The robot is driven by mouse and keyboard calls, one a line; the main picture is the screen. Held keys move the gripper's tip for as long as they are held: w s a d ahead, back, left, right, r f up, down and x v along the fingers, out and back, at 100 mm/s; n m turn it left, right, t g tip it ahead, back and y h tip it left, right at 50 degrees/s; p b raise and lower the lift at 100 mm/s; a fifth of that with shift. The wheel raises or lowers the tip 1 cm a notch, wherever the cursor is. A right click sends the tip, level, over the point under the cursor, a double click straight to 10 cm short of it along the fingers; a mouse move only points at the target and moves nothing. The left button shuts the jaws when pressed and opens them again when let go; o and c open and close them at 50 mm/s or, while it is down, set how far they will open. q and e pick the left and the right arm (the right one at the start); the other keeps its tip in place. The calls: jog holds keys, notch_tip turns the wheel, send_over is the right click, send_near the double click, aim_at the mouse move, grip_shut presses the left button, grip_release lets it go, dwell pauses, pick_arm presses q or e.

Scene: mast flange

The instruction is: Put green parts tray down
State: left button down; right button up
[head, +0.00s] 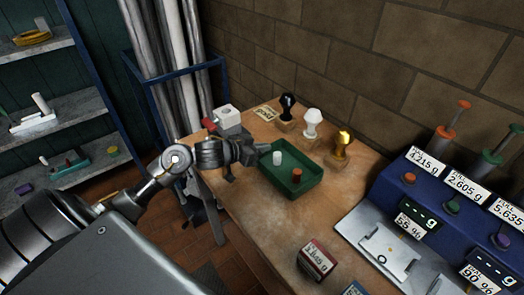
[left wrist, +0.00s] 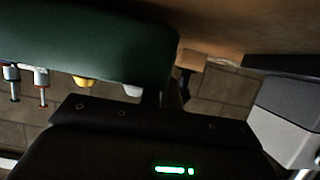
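The green parts tray (head: 309,186) is at the wooden bench top, level, with a white cylinder (head: 277,158) and a red-brown cylinder (head: 296,175) inside. My left gripper (head: 264,148) is at the tray's far left corner, and its fingers appear shut on the rim. In the left wrist view the tray wall (left wrist: 90,40) fills the upper left, right in front of the dark gripper body. The fingertips are mostly hidden, and I cannot tell whether the tray's underside touches the bench. My right gripper is not in view.
Black (head: 287,106), white (head: 312,122) and gold (head: 342,144) handled pieces on wooden blocks stand behind the tray. A red labelled box (head: 316,262) lies nearer me. A blue console (head: 440,205) with a metal plate stands at right. Bare wood (head: 256,208) shows in front.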

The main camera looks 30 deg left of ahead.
pick_arm(q)
jog(key=shift+f, duration=0.55)
jog(key=shift+f, duration=0.15)
jog(key=c, duration=1.6)
grip_release()
jog(key=shift+c, duration=0.2)
